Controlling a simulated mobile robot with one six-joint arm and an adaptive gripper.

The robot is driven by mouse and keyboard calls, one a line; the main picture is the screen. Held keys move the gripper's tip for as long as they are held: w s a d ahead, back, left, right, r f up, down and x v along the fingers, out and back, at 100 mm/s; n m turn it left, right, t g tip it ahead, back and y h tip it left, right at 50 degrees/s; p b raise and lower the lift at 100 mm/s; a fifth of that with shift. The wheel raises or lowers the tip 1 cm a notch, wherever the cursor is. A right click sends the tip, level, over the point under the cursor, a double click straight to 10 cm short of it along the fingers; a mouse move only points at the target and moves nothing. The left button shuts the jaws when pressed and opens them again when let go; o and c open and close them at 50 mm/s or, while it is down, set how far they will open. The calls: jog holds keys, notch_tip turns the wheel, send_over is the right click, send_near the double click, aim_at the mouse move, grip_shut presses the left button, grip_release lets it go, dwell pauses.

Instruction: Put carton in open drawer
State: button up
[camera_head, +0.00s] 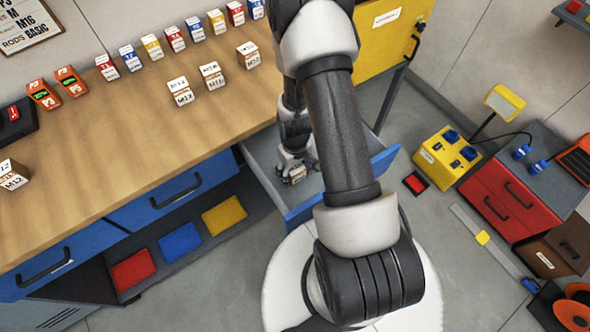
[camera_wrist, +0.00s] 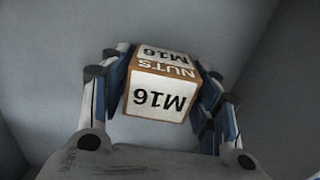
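The open drawer (camera_head: 383,158) is blue-fronted with a grey inside and sticks out from under the workbench. My gripper (camera_head: 293,174) points down into it. In the wrist view, my gripper (camera_wrist: 165,85) has its two fingers against opposite sides of a small white and brown carton (camera_wrist: 158,98) marked NUTS M16. The carton is tilted in that view, with the drawer's grey floor and walls around it. In the head view the carton is mostly hidden by the fingers. I cannot tell whether it touches the drawer floor.
Several similar cartons stand on the wooden workbench (camera_head: 130,160), with a row of coloured boxes behind them. An M12 carton (camera_head: 13,174) sits at the left. A closed blue drawer (camera_head: 170,195) is left of the open one. A red cabinet (camera_head: 500,195) stands at right.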

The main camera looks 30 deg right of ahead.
jog(key=shift+o, duration=0.9)
jog(key=s+a+r+t+p, duration=0.1)
jog(key=a+r+p, duration=0.15)
jog(key=r, duration=1.45)
jog(key=a+r+t+p, duration=0.1)
jog(key=a+r+p, duration=0.15)
jog(key=r, duration=1.35)
jog(key=s+a+r+t, duration=0.2)
jog(key=s+a+r, duration=0.4)
jog(key=s+r, duration=0.6)
jog(key=shift+s+t+b, duration=0.3)
jog(key=shift+s, duration=0.05)
